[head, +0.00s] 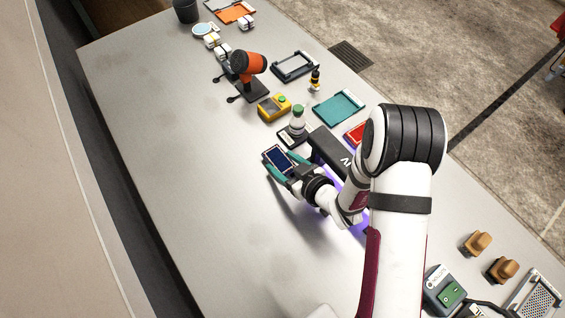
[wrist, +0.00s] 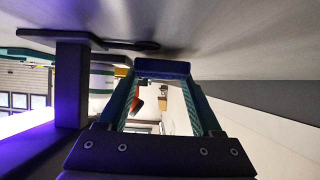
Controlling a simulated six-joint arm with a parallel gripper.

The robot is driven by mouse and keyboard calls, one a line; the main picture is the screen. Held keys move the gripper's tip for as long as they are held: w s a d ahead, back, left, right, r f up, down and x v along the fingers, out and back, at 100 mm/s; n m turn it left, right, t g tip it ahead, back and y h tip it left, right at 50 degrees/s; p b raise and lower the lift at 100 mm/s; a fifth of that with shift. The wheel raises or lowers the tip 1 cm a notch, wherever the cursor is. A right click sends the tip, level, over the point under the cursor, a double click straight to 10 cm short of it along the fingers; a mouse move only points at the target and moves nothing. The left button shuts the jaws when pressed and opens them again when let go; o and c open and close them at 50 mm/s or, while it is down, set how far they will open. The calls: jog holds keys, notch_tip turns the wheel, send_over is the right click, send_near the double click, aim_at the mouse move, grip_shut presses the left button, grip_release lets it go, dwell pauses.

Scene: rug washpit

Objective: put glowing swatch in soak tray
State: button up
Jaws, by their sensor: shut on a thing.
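My gripper (head: 279,166), with teal fingers, is shut on a dark blue swatch (head: 277,158) with a pale edge. It holds the swatch over the grey table, just left of the lamp; the exact height is unclear. In the wrist view the swatch (wrist: 162,69) spans the fingertips, seen edge-on. No glow shows on it. Several flat trays lie along the table's far side: a teal one (head: 339,107), a red one (head: 356,133) partly hidden by my arm, a black-framed grey one (head: 295,66) and an orange one (head: 233,11). I cannot tell which is the soak tray.
A black UV lamp (head: 331,149) with violet light stands beside my gripper. The table's left part (head: 180,165) is clear.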

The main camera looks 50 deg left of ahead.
aim_at(317, 142)
notch_tip(317, 142, up, 9)
jog(key=shift+f, duration=0.1)
jog(key=shift+w, duration=0.15)
jog(key=w+d+r+m+t, duration=0.1)
jog(key=w, duration=0.1)
jog(key=w+d+r+t, duration=0.1)
jog(key=w, duration=0.1)
jog(key=w+d+r+m, duration=0.1)
jog(key=w+r, duration=0.1)
jog(key=shift+w+d+m+t, duration=0.1)
jog(key=shift+w+m+t, duration=0.2)
jog(key=shift+w+t, duration=0.1)
jog(key=w+d+r+m+t+h, duration=0.2)
jog(key=w+d+r+m+t, duration=0.1)
jog(key=w+d+r, duration=0.4)
jog(key=w+d+r+m+t+h, duration=0.2)
jog(key=w+d+r+m+t, duration=0.15)
jog(key=w+d, duration=0.4)
jog(key=s+d+r+m+t+h, duration=0.1)
jog(key=d+r+m+h, duration=0.3)
jog(key=d, duration=0.8)
jog(key=s+d+r+m+t+h, duration=0.2)
jog(key=d+r+m+h, duration=0.2)
jog(key=d, duration=0.7)
jog(key=shift+d+r+m, duration=0.4)
jog(key=shift+r+m, duration=0.05)
jog(key=shift+r, duration=0.25)
